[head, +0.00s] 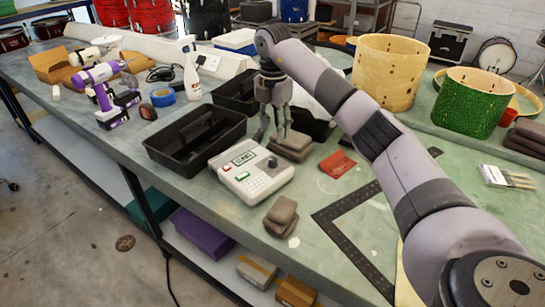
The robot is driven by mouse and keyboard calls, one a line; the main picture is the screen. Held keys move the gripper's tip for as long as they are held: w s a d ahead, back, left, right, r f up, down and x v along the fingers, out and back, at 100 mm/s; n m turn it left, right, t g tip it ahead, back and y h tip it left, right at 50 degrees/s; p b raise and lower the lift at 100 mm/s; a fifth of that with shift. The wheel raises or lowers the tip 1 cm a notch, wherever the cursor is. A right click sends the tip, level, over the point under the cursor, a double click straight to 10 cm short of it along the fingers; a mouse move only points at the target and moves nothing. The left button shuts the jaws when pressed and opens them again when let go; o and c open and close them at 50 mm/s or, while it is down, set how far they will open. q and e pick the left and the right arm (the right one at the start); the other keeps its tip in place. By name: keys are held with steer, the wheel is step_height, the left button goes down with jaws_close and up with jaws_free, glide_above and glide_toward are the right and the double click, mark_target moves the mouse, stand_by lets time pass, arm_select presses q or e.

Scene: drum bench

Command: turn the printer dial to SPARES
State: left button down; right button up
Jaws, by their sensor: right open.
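The label printer (250,180) is a pale box on the green bench, with a green-framed display and small keys on its top. I cannot tell whether that is the dial, and no SPARES marking is readable. My right gripper (272,138) points down just behind the printer's back right corner, its fingers apart and empty. It appears apart from the printer, near a stack of brown pads (291,146). My left gripper is not in view.
A black tray (194,140) stands left of the printer, and another black tray (235,92) is behind it. Brown pads (281,214), a red cloth (337,164) and a black steel square (343,232) lie to the right. Drum shells (389,75) stand farther back.

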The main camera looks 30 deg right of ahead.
mark_target(273, 159)
step_height(273, 159, down, 7)
steer(key=shift+f+p, duration=0.1)
steer(key=shift+p, duration=0.25)
step_height(273, 159, down, 2)
steer(key=shift+f, duration=0.3)
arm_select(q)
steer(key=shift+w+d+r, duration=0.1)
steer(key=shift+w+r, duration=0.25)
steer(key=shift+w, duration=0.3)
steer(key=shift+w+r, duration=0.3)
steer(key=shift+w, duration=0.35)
arm_select(e)
steer(key=shift+f, duration=0.15)
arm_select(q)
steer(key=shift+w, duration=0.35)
arm_select(e)
jaws_close()
